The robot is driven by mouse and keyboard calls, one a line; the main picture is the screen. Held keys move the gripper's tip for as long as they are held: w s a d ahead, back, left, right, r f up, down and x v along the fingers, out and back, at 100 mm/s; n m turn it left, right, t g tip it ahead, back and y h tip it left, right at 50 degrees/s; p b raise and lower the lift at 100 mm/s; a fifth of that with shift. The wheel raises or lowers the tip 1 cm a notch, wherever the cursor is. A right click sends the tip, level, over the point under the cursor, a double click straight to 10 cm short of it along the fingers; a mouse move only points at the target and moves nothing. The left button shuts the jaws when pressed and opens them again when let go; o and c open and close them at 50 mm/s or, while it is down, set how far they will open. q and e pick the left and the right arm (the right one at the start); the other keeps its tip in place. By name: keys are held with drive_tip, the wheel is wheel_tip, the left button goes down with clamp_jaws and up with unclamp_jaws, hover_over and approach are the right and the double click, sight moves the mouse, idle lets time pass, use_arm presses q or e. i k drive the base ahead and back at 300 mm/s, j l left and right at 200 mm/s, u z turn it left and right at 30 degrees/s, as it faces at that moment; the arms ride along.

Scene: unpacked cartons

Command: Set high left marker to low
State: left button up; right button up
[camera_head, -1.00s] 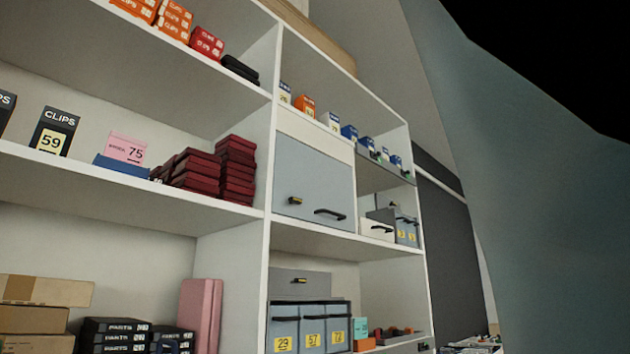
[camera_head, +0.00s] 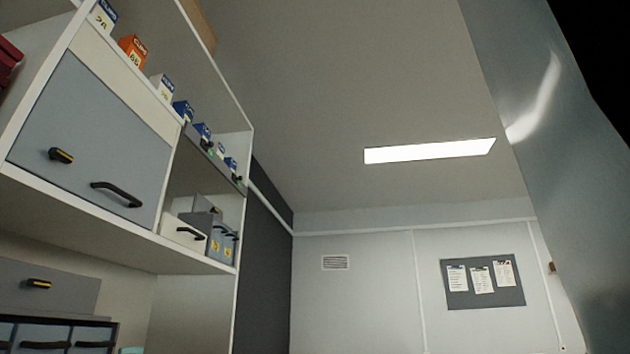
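A black marker-like knob with a yellow stripe (camera_head: 61,156) sits on the left of the blue-grey cupboard door (camera_head: 95,140), tilted slightly down to the right. A similar black and yellow knob (camera_head: 39,284) is on the grey panel below, lying nearly level. I cannot tell which of them is the high left marker, and no setting labels are readable. A black bar handle (camera_head: 117,195) is at the door's lower right. Neither of my grippers is in view.
Small boxes (camera_head: 133,50) stand on the ledge above the door. A white drawer (camera_head: 184,234) and blue-grey binders (camera_head: 221,242) fill the compartment to its right. A large pale surface (camera_head: 560,150) covers the right edge. A notice board (camera_head: 483,282) hangs on the far wall.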

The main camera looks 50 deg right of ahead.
sight(203, 144)
drive_tip(key=z, duration=1.1)
drive_tip(key=k+j, duration=0.35)
drive_tip(key=k, duration=0.2)
drive_tip(key=i+l+z, duration=0.1)
drive_tip(key=i+l, duration=0.85)
drive_tip(key=i, duration=0.25)
drive_tip(key=i+l+z, duration=0.15)
drive_tip(key=i+l, duration=0.3)
drive_tip(key=i, duration=0.15)
